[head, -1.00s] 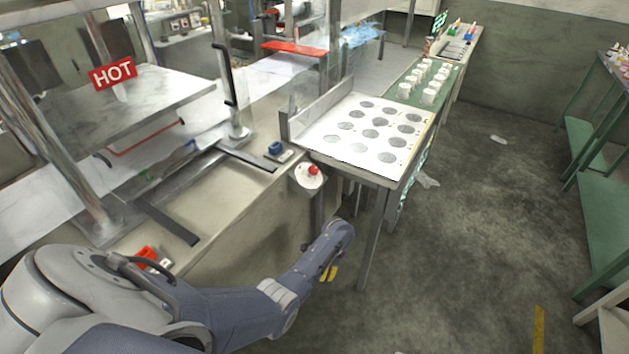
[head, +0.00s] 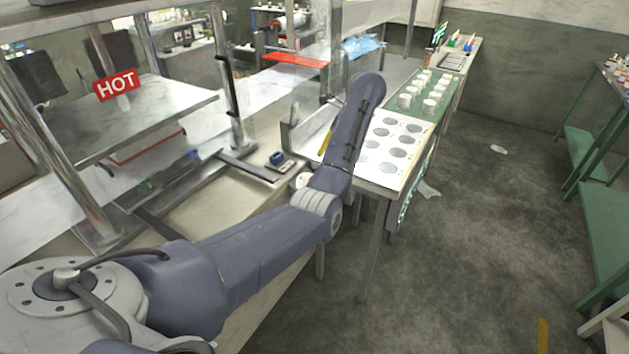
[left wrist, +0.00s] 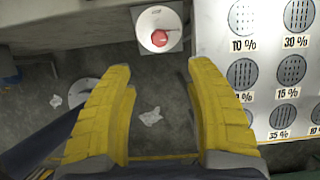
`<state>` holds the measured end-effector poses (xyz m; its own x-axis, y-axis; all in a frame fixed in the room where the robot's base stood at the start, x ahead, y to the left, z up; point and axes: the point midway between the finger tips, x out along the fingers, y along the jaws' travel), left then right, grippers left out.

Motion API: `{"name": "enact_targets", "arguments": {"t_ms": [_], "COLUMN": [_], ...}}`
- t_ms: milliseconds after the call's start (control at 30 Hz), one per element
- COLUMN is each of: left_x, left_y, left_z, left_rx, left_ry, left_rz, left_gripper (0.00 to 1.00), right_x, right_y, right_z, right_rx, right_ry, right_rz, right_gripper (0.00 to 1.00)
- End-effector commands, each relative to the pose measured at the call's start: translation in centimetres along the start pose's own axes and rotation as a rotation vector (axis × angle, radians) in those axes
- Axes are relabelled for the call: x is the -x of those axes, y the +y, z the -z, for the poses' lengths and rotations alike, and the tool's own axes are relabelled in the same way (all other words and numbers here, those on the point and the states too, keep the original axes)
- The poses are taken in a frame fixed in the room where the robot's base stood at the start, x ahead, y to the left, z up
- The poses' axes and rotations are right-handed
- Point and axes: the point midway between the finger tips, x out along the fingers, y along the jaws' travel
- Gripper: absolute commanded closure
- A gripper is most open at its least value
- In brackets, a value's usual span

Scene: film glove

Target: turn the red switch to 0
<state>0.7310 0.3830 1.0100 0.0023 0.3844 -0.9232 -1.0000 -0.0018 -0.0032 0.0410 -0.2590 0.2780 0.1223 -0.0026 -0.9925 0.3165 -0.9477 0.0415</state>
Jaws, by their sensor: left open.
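The red switch (left wrist: 160,38) is a faceted red knob on a round white plate, in the left wrist view at the top middle. In the head view my arm hides the knob, and only part of the white plate (head: 302,181) shows beside it. My left gripper (left wrist: 160,67) is open and empty, with its yellow fingers spread to either side below the knob in the wrist view. It is apart from the knob. In the head view one yellow finger (head: 326,140) shows beside my wrist. My right gripper is in neither view.
A white panel (left wrist: 210,90) with round perforated samples and percent labels lies right of the knob. The floor at right is mostly clear.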

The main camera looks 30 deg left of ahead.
Motion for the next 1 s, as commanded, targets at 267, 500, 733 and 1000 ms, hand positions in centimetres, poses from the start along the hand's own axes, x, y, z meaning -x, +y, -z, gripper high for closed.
{"name": "enact_targets", "arguments": {"t_ms": [267,500,733,1000], "left_x": [-2.5,-4.0,-6.2,-10.2], "left_y": [0.2,-0.1,0.2,0.3], "left_z": [-0.1,-0.2,0.0,0.1], "left_rx": [0.0,0.001,0.002,0.002], "left_ry": [-0.003,-0.005,-0.001,0.0], "left_rz": [-0.006,0.003,-0.009,-0.01], "left_gripper": [0.45,0.45,0.45,0.45], "right_x": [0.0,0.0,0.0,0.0], "right_y": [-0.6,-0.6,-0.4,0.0], "right_z": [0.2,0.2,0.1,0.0], "right_rx": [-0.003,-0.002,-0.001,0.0], "right_ry": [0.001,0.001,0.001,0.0], "right_rz": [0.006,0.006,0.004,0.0], "right_gripper": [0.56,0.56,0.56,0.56]}}
